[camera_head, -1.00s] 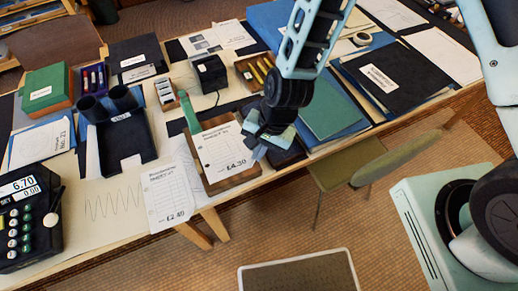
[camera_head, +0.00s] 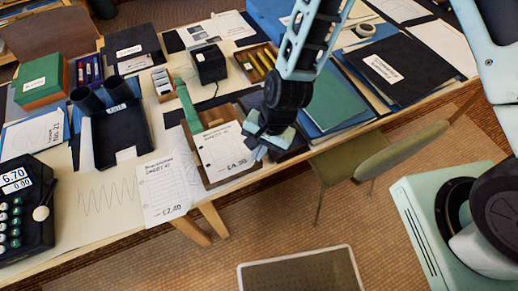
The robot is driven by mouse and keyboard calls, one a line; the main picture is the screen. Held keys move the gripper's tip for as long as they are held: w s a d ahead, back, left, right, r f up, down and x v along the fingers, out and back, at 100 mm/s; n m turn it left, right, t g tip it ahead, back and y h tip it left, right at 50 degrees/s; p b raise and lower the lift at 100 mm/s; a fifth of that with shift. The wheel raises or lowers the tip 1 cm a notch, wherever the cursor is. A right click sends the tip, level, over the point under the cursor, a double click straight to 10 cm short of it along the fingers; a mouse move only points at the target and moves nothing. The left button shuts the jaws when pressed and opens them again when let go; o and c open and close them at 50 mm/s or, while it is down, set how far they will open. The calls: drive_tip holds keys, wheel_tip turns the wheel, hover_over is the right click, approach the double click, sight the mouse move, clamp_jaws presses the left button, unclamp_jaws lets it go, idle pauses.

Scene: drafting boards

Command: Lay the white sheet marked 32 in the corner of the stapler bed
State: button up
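A white ruled sheet (camera_head: 220,148) marked £4.30 lies over a shallow wooden tray with a green arm (camera_head: 188,106) at its left, which looks like the stapler bed (camera_head: 222,182). Wood shows along the sheet's left and lower edges. The sheet's heading is too small to read surely; I cannot make out a 32. A second white sheet (camera_head: 163,187), marked £2.40, lies left of the bed near the table's front edge. My gripper (camera_head: 259,150) is at the £4.30 sheet's right edge. Its fingertips are partly hidden, and I cannot tell whether they grip the sheet.
A black desk machine with a display (camera_head: 22,212) stands at the front left. A black tray (camera_head: 122,137) sits behind the £2.40 sheet. A green folder (camera_head: 330,104) and black folders (camera_head: 400,70) lie right of my gripper. A green chair (camera_head: 400,152) stands at the front edge.

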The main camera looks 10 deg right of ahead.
drive_tip(key=o, duration=0.4)
drive_tip(key=shift+r, duration=0.1)
drive_tip(key=b+v, duration=0.1)
drive_tip(key=v, duration=1.6)
drive_tip(key=shift+s+r, duration=0.1)
drive_tip(key=shift+r, duration=0.05)
